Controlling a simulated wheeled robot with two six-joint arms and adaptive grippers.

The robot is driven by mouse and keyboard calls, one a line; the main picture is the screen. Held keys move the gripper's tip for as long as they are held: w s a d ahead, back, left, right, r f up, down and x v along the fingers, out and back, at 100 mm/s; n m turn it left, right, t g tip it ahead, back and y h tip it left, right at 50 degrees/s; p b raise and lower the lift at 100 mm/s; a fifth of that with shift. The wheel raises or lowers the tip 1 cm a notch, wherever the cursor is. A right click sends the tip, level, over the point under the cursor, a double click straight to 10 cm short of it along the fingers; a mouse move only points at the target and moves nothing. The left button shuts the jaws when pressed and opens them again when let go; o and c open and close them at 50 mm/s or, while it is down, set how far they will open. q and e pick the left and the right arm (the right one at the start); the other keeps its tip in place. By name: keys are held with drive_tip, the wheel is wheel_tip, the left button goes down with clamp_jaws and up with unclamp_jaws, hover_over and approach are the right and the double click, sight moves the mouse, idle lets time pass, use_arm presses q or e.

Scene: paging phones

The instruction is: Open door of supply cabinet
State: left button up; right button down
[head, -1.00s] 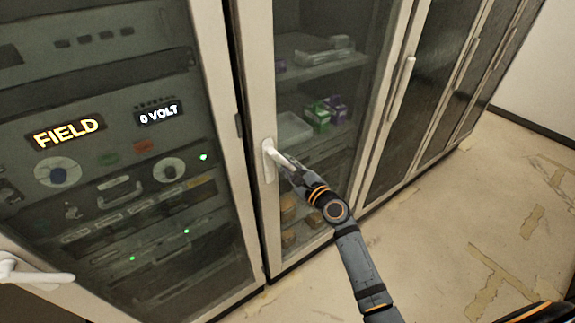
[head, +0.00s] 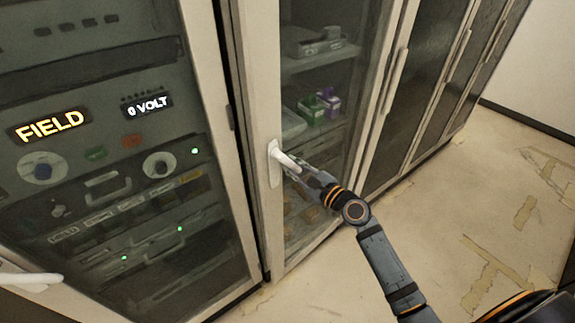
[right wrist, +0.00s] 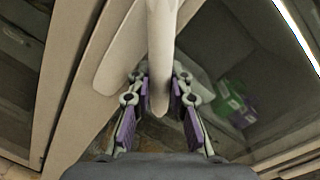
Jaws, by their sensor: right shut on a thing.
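The supply cabinet has a pale-framed glass door (head: 262,225), mid-view in the head view. Its white lever handle (head: 277,158) sits on the door's left stile. My right gripper (head: 292,168) is shut on the lever handle. In the right wrist view the handle (right wrist: 160,50) runs down between the purple-padded fingers of the gripper (right wrist: 160,92). The door seems slightly out from its frame, but the gap is hard to make out. My left gripper is not in view.
A rack cabinet (head: 226,180) with lit FIELD and 0 VOLT displays stands close on the left, its white handle (head: 30,280) sticking out. Green and purple boxes (head: 315,108) stand inside the supply cabinet. More dark-glass cabinets (head: 425,100) stand right. The floor (head: 480,190) is open.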

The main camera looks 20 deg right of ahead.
drive_tip(key=shift+s+d, duration=0.1)
drive_tip(key=shift+s, duration=0.1)
drive_tip(key=shift+s+d+f+b, duration=0.2)
drive_tip(key=shift+s+d+b, duration=0.05)
drive_tip(key=shift+b, duration=0.2)
drive_tip(key=shift+s+d+n+g+y+b, duration=0.2)
drive_tip(key=shift+s+d+y+b, duration=0.15)
drive_tip(key=shift+s+b, duration=0.2)
drive_tip(key=shift+s+d+n+g+y+b, duration=0.1)
drive_tip(key=shift+s+d+n+y+b, duration=0.2)
drive_tip(key=shift+s+b, duration=0.2)
drive_tip(key=b+v, duration=0.2)
drive_tip(key=shift+s+d+r+y+b, duration=0.1)
drive_tip(key=shift+d+r+y+b, duration=0.05)
drive_tip(key=shift+y+b, duration=0.15)
drive_tip(key=shift+r+g, duration=0.1)
drive_tip(key=shift+g, duration=0.2)
